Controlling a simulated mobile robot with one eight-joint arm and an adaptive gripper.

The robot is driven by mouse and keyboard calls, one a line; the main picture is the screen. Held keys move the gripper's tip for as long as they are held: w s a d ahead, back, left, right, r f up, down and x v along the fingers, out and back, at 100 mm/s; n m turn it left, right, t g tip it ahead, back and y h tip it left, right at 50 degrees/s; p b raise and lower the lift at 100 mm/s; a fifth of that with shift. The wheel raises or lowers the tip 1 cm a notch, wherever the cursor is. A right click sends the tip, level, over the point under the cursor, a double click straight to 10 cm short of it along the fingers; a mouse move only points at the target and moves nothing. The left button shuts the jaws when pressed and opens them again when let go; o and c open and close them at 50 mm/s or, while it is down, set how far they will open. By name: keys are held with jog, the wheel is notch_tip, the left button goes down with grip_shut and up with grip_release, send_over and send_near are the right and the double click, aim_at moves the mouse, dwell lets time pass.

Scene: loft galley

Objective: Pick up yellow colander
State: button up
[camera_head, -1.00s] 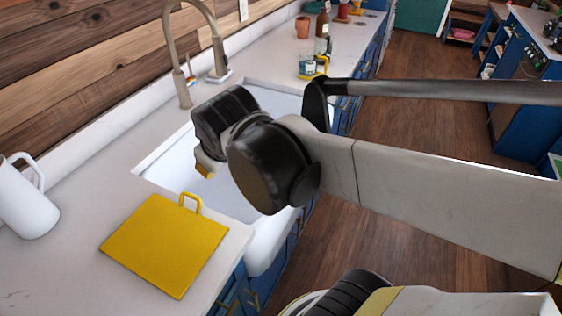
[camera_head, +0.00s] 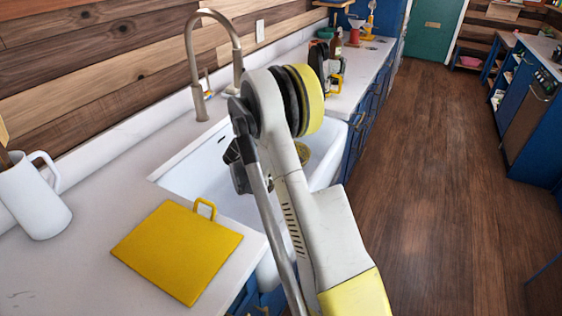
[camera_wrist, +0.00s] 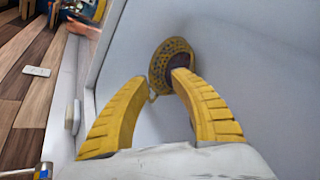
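The yellow colander (camera_wrist: 158,70) sits in the white sink (camera_wrist: 240,50). In the wrist view it is a small round perforated bowl with a dark middle, just past my fingertips, and the right finger covers part of it. In the head view a dull yellow piece of it (camera_head: 302,152) shows in the sink beside my arm. My gripper (camera_wrist: 160,77) has two yellow ribbed fingers. They are apart, with nothing held between them. The fingers are hidden behind my arm in the head view.
A tall faucet (camera_head: 192,60) rises behind the sink. A bottle (camera_head: 336,42) and cups stand on the far counter. The wooden floor (camera_head: 440,190) at right is clear.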

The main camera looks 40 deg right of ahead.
jog(key=d+f+n+b, duration=0.1)
jog(key=d+f, duration=0.3)
jog(key=d+f+n+h+b, duration=0.1)
jog(key=d+f, duration=0.2)
jog(key=f, duration=0.2)
jog(key=d+f+n+h+b, duration=0.1)
jog(key=d+f, duration=0.3)
jog(key=shift+s+d+f+g, duration=0.15)
jog(key=shift+d+f+g, duration=0.2)
jog(key=shift+g, duration=0.05)
jog(key=b+x, duration=0.2)
jog(key=x, duration=0.3)
jog(key=shift+f+b, duration=0.25)
jog(key=shift+b, duration=0.15)
jog(key=shift+r, duration=0.15)
grip_shut()
